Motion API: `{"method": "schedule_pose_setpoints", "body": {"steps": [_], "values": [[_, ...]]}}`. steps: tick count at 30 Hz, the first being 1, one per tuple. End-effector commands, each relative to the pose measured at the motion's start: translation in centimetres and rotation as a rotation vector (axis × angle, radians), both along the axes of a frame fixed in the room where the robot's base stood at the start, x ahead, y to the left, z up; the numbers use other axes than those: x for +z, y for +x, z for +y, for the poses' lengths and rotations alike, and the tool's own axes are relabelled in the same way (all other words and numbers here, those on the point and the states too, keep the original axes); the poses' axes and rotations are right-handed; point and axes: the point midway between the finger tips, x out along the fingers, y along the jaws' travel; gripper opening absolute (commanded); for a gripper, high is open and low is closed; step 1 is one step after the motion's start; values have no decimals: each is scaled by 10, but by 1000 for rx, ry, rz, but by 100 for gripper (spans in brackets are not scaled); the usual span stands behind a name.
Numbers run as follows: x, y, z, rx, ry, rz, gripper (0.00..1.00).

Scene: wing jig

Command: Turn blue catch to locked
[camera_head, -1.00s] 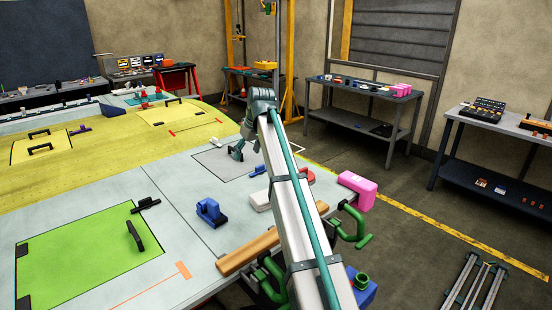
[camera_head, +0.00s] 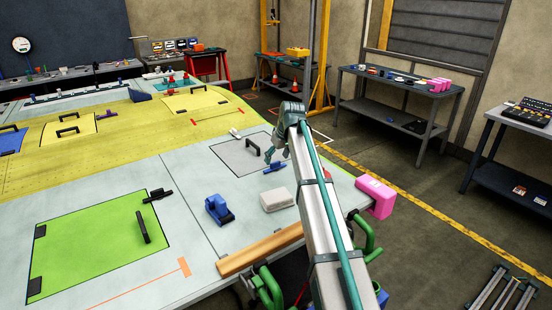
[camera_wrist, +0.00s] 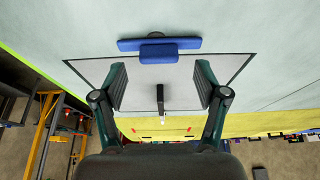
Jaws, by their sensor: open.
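The blue catch (camera_head: 274,167) sits at the near-right edge of the grey panel (camera_head: 236,158) on the wing surface. In the wrist view the catch (camera_wrist: 159,44) is a long blue bar with a short blue block on it. The bar lies roughly parallel to the panel edge, and the block overlaps that edge. My gripper (camera_head: 270,156) is just above and beside the catch. In the wrist view my gripper (camera_wrist: 161,78) is open and empty, its two fingers apart over the panel. The catch lies beyond the fingertips, with no contact visible.
A black handle (camera_head: 252,146) stands on the grey panel. A white box (camera_head: 276,199), a blue clamp-like tool (camera_head: 219,209) and a wooden bar (camera_head: 259,249) lie nearer. A pink block (camera_head: 375,196) and green clamps (camera_head: 368,240) are at the wing edge.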

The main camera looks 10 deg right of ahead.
Motion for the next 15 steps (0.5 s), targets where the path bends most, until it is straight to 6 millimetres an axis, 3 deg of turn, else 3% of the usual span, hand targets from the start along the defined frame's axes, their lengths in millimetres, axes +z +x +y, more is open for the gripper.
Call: {"method": "schedule_pose_setpoints", "body": {"steps": [6,15], "values": [[-18,7,3,0,0,0,73],[-23,9,4,0,0,-1,73]]}}
